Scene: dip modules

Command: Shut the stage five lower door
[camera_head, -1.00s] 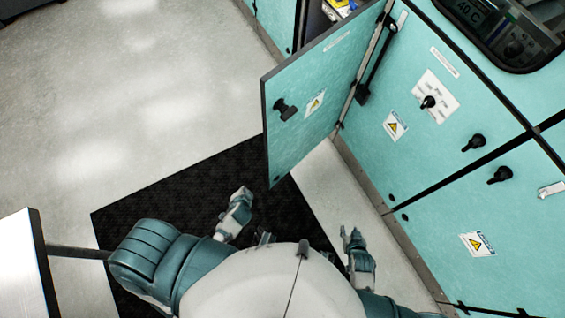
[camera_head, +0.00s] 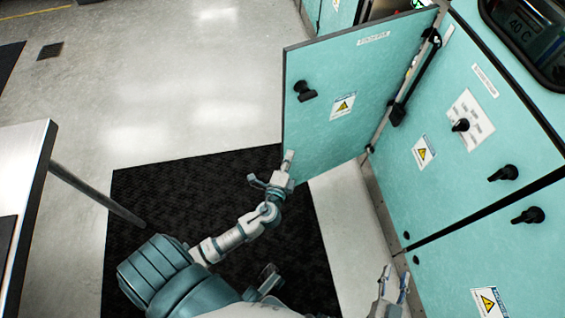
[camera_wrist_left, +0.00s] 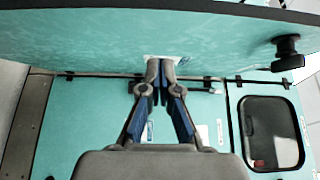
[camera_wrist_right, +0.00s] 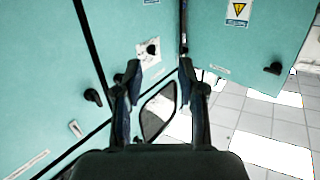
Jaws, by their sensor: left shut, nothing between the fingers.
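The open teal door (camera_head: 345,100) stands out from the cabinet front, hinged along its right side in the head view. It carries a black handle (camera_head: 304,91) and a yellow warning label. My left gripper (camera_head: 288,160) is at the door's lower free corner. In the left wrist view the shut, empty left fingertips (camera_wrist_left: 161,66) point at the door panel (camera_wrist_left: 90,35); I cannot tell whether they touch it. My right gripper (camera_head: 394,276) is low by the cabinet front. In the right wrist view its fingers (camera_wrist_right: 160,72) are spread and empty.
Closed teal panels (camera_head: 450,130) with black knobs line the right side, with a dark display window (camera_head: 525,35) above. A black mat (camera_head: 150,205) covers the floor below me. A metal-edged table (camera_head: 38,185) stands at left. The floor beyond the mat is clear.

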